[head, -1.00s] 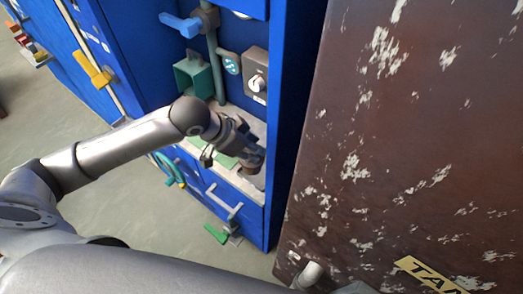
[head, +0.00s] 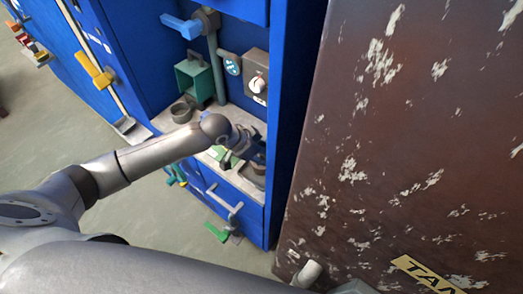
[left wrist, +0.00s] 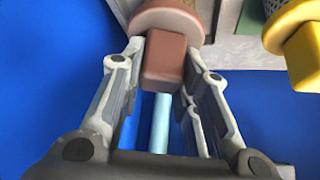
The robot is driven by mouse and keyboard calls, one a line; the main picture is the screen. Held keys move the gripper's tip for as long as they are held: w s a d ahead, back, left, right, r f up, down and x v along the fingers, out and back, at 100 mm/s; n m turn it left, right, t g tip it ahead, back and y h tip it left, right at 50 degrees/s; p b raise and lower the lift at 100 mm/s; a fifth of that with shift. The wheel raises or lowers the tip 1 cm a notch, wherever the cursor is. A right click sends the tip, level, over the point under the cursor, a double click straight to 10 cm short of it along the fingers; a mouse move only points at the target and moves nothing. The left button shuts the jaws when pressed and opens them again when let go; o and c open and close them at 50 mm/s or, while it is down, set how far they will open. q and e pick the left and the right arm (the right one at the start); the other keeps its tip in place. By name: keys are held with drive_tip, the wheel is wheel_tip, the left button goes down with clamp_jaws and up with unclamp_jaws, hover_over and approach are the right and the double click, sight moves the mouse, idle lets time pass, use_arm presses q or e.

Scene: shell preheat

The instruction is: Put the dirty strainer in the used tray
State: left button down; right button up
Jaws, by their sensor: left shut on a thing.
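My left gripper (left wrist: 160,85) is shut on a reddish-brown block-shaped handle (left wrist: 164,58) in the left wrist view. The handle joins a tan-brown rounded piece (left wrist: 168,18), seemingly the dirty strainer, cut off by the top edge. In the head view my left gripper (head: 250,148) is over the right end of the cabinet's pale shelf (head: 168,122), and the held thing is too small and covered to make out. A yellow-handled piece with a dark mesh (left wrist: 302,52) stands to its right in the left wrist view. I cannot pick out the used tray. My right gripper is not in view.
A dark round container (head: 183,112) and a green box (head: 193,78) stand at the back left of the shelf. A grey switch box (head: 256,78) is on the back wall. A large worn brown panel (head: 410,130) closes off the right. Floor (head: 80,140) is open at left.

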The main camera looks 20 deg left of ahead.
use_arm(q)
drive_tip(key=shift+f, duration=0.1)
drive_tip(key=c, duration=1.1)
unclamp_jaws()
drive_tip(key=shift+r, duration=0.2)
drive_tip(key=v, duration=1.2)
drive_tip(key=shift+w, duration=0.1)
